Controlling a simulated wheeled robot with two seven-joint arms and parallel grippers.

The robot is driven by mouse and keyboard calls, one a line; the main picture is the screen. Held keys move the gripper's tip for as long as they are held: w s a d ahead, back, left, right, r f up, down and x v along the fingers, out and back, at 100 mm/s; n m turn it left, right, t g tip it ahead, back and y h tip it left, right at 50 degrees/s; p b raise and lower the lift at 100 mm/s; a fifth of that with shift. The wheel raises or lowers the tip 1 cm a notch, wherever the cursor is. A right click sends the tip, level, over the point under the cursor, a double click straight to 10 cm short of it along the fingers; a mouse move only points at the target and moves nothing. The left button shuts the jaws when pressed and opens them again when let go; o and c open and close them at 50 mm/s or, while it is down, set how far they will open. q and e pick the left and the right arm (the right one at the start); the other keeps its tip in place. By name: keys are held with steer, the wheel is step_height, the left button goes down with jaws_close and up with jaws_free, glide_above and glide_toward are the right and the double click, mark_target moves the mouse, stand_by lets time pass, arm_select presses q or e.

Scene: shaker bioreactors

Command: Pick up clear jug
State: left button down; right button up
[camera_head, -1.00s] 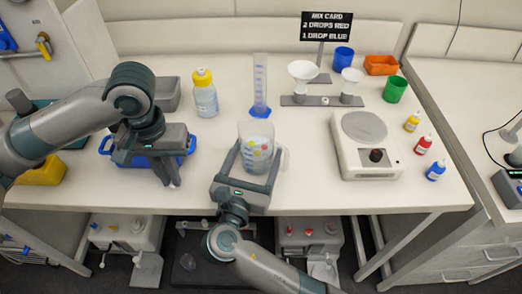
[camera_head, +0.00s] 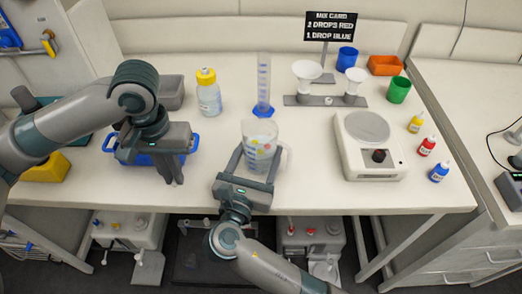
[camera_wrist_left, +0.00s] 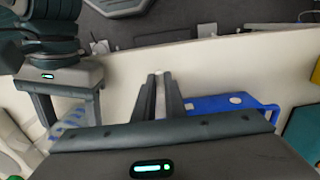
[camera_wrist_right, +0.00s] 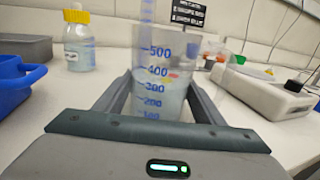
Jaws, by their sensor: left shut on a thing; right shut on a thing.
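The clear jug (camera_head: 262,147) is near the front edge of the bench. My right gripper (camera_head: 256,158) is shut on the jug, one finger on each side. In the right wrist view the jug (camera_wrist_right: 163,75) shows blue marks up to 500. I cannot tell whether its base touches the bench. My left gripper (camera_head: 174,182) points down by the blue tray (camera_head: 116,153), left of the jug. In the left wrist view it is shut on a thin pale thing (camera_wrist_left: 160,98).
A yellow-capped bottle (camera_head: 209,97) and a measuring cylinder (camera_head: 264,85) stand behind the jug. A white scale-like device (camera_head: 369,158) is to its right, with small dropper bottles (camera_head: 427,146) beyond. Funnels on a stand (camera_head: 325,99) are at the back.

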mark_target(259, 123)
step_height(259, 123, up, 10)
stand_by(0.6)
